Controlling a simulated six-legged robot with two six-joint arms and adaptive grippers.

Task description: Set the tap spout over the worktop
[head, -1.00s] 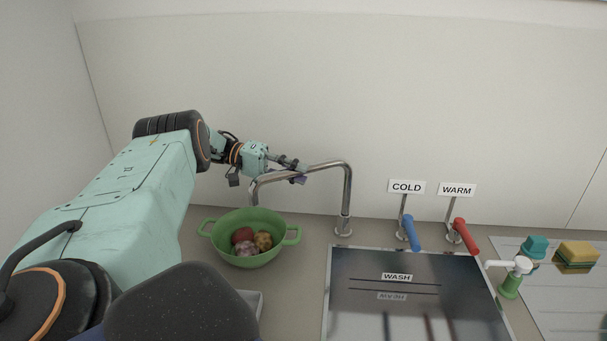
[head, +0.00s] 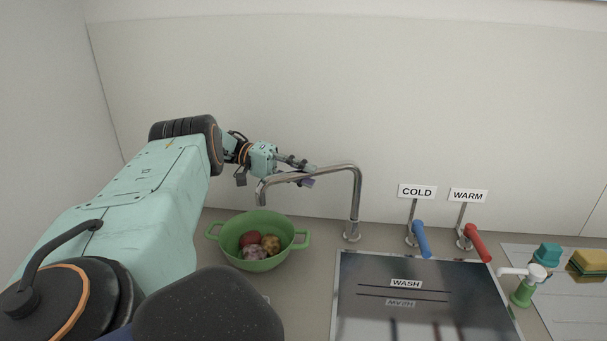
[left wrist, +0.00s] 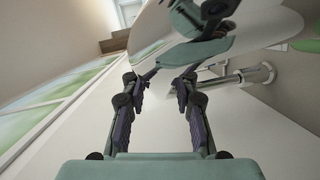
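The chrome tap spout (head: 358,200) rises from its base behind the sink's left edge and bends left. Its free end (head: 262,192) hangs above the worktop (head: 310,275), left of the sink, near the green colander's back. My left gripper (head: 306,175) is at the middle of the spout's horizontal run, with finger parts showing above and below the pipe. In the left wrist view its fingers (left wrist: 168,78) stand apart, and a chrome pipe (left wrist: 236,78) shows beside and behind the right finger. I cannot tell whether they touch. My right gripper is not in view.
The green colander (head: 225,243) holds several round items. The sink (head: 400,320) with a WASH label lies right of the tap. Blue COLD (head: 421,240) and red WARM (head: 477,243) levers stand behind it. A green soap dispenser (head: 523,292) is at the right.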

